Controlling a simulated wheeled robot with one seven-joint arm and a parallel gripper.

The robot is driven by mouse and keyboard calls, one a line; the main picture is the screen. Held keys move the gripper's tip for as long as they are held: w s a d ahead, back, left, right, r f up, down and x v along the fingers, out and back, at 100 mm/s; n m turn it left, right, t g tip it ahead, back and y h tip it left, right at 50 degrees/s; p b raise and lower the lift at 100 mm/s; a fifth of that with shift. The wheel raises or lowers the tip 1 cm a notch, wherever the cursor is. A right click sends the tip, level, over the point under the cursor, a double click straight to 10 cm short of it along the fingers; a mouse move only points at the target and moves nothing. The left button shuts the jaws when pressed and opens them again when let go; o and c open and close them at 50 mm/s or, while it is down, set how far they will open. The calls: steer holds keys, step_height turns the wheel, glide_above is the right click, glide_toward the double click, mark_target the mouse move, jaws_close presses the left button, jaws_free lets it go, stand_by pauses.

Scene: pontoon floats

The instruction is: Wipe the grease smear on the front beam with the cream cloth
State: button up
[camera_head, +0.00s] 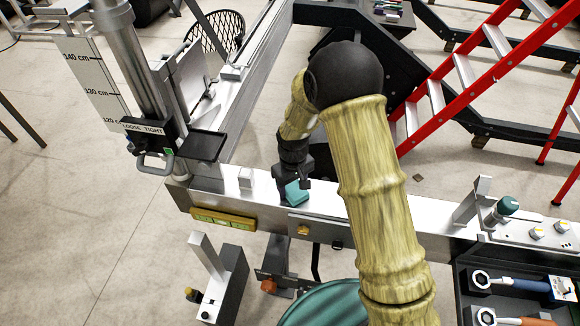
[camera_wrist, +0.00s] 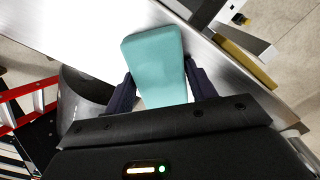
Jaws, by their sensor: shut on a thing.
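My gripper (camera_head: 293,182) is shut on a teal pad-like piece (camera_head: 297,193), over the silver front beam (camera_head: 335,208). In the wrist view the piece (camera_wrist: 155,55) sits between both fingers (camera_wrist: 160,92) and juts out past them. I cannot tell whether it touches the beam or hangs just above it. I see no cream-coloured cloth; the held piece looks teal. I can make out no grease smear on the beam; the held piece and my arm hide part of its top.
A small pale block (camera_head: 246,178) stands on the beam left of my gripper. A yellow level (camera_head: 222,218) is on the beam's front side. A teal-capped knob (camera_head: 507,206) and a tool tray (camera_head: 465,290) are at right. A red ladder (camera_head: 470,75) stands behind.

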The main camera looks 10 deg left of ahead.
step_height(320, 180, up, 4)
steer(key=shift+r+p, duration=0.2)
steer(key=shift+p, duration=1)
steer(key=shift+r+p, duration=0.55)
steer(key=shift+r, duration=0.15)
step_height(320, 180, up, 2)
steer(key=shift+p, duration=0.7)
steer(key=shift+w+r, duration=0.15)
steer(key=shift+s, duration=0.3)
steer(key=shift+w, duration=0.15)
